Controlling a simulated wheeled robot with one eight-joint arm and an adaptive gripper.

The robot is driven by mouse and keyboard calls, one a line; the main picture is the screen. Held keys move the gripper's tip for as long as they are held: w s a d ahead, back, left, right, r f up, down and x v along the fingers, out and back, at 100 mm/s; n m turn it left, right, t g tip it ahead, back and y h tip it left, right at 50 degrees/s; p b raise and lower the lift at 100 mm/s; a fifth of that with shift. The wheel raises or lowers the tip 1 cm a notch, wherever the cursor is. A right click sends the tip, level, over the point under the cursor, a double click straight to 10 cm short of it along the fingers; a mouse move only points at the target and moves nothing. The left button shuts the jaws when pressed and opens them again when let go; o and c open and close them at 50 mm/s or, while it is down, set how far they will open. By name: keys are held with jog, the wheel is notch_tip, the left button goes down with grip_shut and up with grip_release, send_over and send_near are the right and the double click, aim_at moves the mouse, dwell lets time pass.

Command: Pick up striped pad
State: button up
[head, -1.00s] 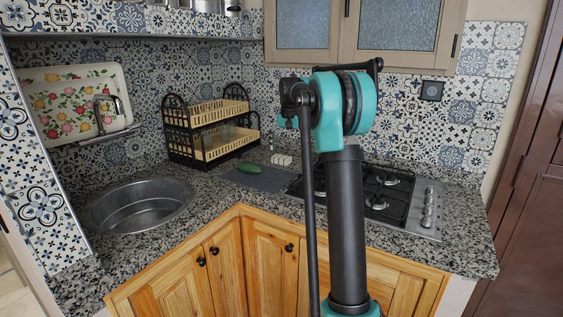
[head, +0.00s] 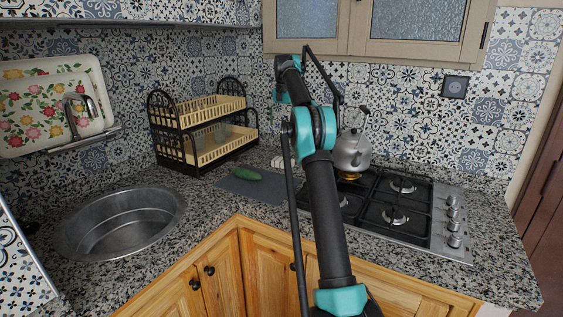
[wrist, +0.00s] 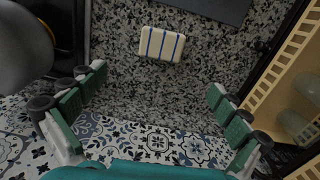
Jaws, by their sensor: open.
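The striped pad (wrist: 162,44) is a small cream-white block with blue stripes, lying flat on the speckled counter in the upper middle of the wrist view. In the head view a pale bit of the pad (head: 278,161) shows beside my arm, partly hidden by it. My gripper (wrist: 157,85) is open and empty, its green-padded fingers spread wide to left and right. The pad lies beyond the fingertips in the picture, between their lines and untouched. In the head view my gripper cannot be made out clearly.
A dark board (head: 254,184) with a cucumber (head: 246,174) lies near the pad. A dish rack (head: 205,135) stands left, and a kettle (head: 352,152) sits on the stove (head: 430,215) at right. The tiled wall (wrist: 150,138) is close behind.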

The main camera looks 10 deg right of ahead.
send_over(283, 159)
jog(key=f, duration=1.1)
jog(key=shift+s+f, duration=0.25)
jog(key=shift+s, duration=0.15)
jog(key=shift+w+f, duration=0.2)
jog(key=shift+f, duration=2.45)
jog(key=c, duration=0.9)
